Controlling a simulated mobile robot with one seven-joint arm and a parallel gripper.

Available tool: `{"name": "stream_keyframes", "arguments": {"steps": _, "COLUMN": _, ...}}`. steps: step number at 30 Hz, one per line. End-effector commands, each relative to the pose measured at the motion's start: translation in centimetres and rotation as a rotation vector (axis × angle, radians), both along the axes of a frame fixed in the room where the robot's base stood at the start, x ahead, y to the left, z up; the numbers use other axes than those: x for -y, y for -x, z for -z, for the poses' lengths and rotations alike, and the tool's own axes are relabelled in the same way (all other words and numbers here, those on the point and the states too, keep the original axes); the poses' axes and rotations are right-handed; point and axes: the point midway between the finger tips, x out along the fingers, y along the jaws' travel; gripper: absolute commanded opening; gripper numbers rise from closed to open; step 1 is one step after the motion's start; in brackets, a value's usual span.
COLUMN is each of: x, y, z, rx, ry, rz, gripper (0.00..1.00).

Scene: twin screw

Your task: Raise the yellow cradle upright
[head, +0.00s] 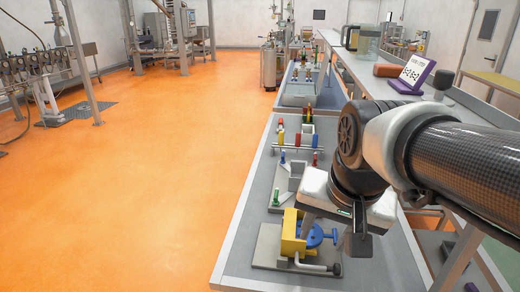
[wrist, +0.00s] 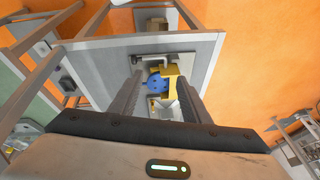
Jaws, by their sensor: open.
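The yellow cradle (head: 291,232) stands on a grey base plate (head: 264,247) near the front of the bench in the head view. A blue disc-like part (head: 316,236) sits at its right side. A metal bar with a black knob (head: 335,269) lies in front of it. My gripper (head: 354,243) is just right of the blue part, partly hidden by my arm. In the wrist view my gripper (wrist: 158,78) is open, and the yellow cradle (wrist: 171,92) and blue part (wrist: 155,83) show between and beyond the fingers. I see no clear contact.
The grey bench (head: 240,235) carries a grey block fixture (head: 290,180) and a rack with coloured parts (head: 298,140) behind the cradle. Orange floor (head: 150,190) is open to the left.

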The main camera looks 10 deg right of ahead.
Motion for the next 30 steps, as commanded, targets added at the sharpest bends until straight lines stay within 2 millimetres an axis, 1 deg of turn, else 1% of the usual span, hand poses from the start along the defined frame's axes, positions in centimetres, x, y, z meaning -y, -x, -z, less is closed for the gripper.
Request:
{"name": "stream_keyframes", "arguments": {"steps": 1, "x": 0.7, "y": -0.8, "z": -0.6, "rx": -0.034, "ry": -0.034, "rz": 0.1, "gripper": 0.43}}
{"name": "stream_keyframes", "arguments": {"steps": 5, "x": 2.5, "y": -2.9, "z": -0.7, "rx": -0.116, "ry": -0.126, "rz": 0.415, "gripper": 0.43}}
{"name": "stream_keyframes", "arguments": {"steps": 7, "x": 3.8, "y": -4.2, "z": -0.6, "rx": -0.165, "ry": -0.173, "rz": 0.621, "gripper": 0.43}}
{"name": "stream_keyframes", "arguments": {"steps": 9, "x": 5.2, "y": -5.3, "z": -0.1, "rx": -0.211, "ry": -0.212, "rz": 0.832, "gripper": 0.43}}
{"name": "stream_keyframes", "arguments": {"steps": 12, "x": 6.9, "y": -6.5, "z": 0.8, "rx": -0.257, "ry": -0.247, "rz": 1.086, "gripper": 0.43}}
{"name": "stream_keyframes", "arguments": {"steps": 15, "x": 8.0, "y": -7.1, "z": 1.7, "rx": -0.284, "ry": -0.263, "rz": 1.255, "gripper": 0.43}}
{"name": "stream_keyframes", "arguments": {"steps": 18, "x": 8.6, "y": -7.4, "z": 2.2, "rx": -0.296, "ry": -0.27, "rz": 1.346, "gripper": 0.43}}
{"name": "stream_keyframes", "arguments": {"steps": 23, "x": 8.7, "y": -7.5, "z": 3.5, "rx": -0.299, "ry": -0.272, "rz": 1.375, "gripper": 0.43}}
{"name": "stream_keyframes", "arguments": {"steps": 26, "x": 8.7, "y": -7.4, "z": 5.1, "rx": -0.302, "ry": -0.27, "rz": 1.373, "gripper": 0.43}}
{"name": "stream_keyframes", "arguments": {"steps": 30, "x": 8.7, "y": -7.4, "z": 8.1, "rx": -0.302, "ry": -0.271, "rz": 1.373, "gripper": 0.43}}
